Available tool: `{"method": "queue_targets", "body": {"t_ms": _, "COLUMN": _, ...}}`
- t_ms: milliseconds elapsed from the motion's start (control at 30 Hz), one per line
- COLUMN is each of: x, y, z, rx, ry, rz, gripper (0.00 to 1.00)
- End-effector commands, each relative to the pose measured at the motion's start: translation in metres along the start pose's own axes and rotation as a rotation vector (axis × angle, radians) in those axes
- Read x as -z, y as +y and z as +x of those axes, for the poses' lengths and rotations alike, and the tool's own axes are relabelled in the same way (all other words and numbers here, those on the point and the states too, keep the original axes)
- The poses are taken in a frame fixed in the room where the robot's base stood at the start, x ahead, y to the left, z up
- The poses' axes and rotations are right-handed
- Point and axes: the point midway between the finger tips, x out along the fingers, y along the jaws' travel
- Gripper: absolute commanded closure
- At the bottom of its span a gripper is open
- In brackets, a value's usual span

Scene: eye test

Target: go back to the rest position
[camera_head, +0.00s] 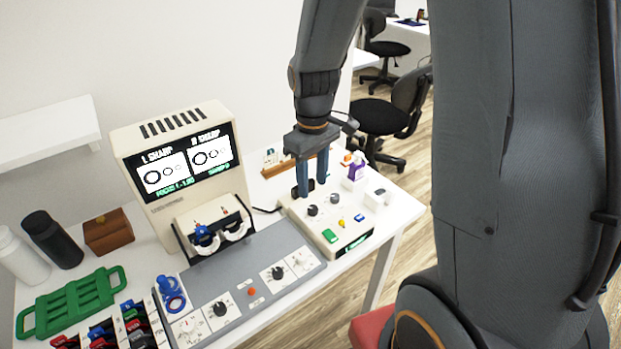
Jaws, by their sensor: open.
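My gripper (313,179) points down, with its two blue fingers apart and nothing seen between them. It is over the back part of a white control box (335,225) with dark knobs, a green button and small coloured parts. The fingertips are close to the box's top; I cannot tell whether they touch it. My arm comes down from the top of the view, and its large dark links cover much of the right side.
A beige eye-test machine (187,112) with a lit screen stands behind a grey control panel (246,288). A green tray (72,303), two bottles and a brown box (108,232) are at left. A purple-and-white figure (355,167) is right of my gripper. Office chairs (392,113) stand behind.

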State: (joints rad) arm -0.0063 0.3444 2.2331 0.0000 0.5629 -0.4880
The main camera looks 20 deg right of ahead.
Motion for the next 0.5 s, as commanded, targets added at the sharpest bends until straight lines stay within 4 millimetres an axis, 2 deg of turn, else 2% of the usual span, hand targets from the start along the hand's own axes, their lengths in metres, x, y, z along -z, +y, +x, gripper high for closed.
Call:
{"method": "queue_targets", "body": {"t_ms": 167, "x": 0.0, "y": 0.0, "z": 0.0, "rx": 0.0, "ry": 0.0, "rz": 0.0, "gripper": 0.6}}
{"method": "queue_targets", "body": {"t_ms": 267, "x": -0.007, "y": -0.004, "z": -0.005, "rx": -0.005, "ry": 0.01, "rz": 0.038, "gripper": 0.6}}
{"method": "queue_targets", "body": {"t_ms": 500, "x": -0.055, "y": -0.027, "z": -0.026, "rx": -0.025, "ry": 0.075, "rz": 0.302, "gripper": 0.6}}
